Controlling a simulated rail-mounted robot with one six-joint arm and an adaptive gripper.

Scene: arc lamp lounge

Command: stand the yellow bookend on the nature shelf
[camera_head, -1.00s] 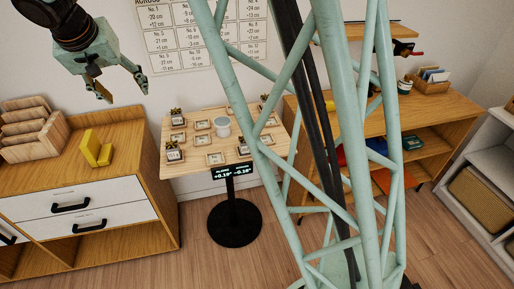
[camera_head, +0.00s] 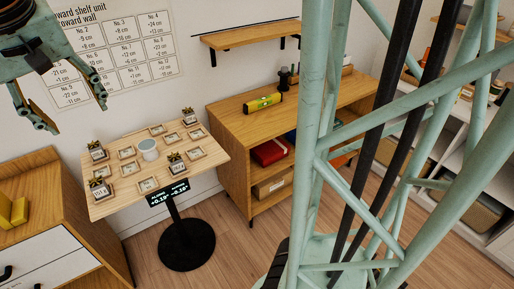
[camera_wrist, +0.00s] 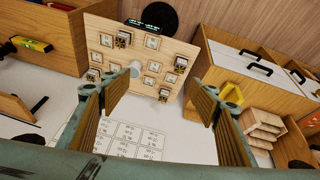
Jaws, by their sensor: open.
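The yellow bookend (camera_head: 14,211) stands on top of the wooden drawer cabinet (camera_head: 40,180), cut by the left edge of the head view. The wrist view also shows the bookend (camera_wrist: 232,91), partly behind a finger of my gripper. My gripper (camera_head: 74,112) is open and empty, high at the upper left of the head view and well apart from the bookend. Its spread fingers (camera_wrist: 162,74) frame the small table in the wrist view. A wooden shelf unit (camera_head: 232,128) stands against the wall with a wall shelf (camera_head: 245,36) above it. No readable label tells which is the nature shelf.
A pedestal table (camera_head: 120,205) holds several small framed cards and a white cup (camera_head: 148,149). A yellow-green level (camera_head: 262,103) lies on the shelf unit; a red box (camera_head: 269,151) sits inside it. Wooden racks (camera_wrist: 264,125) stand near the bookend. My mint lattice column hides much of the right side.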

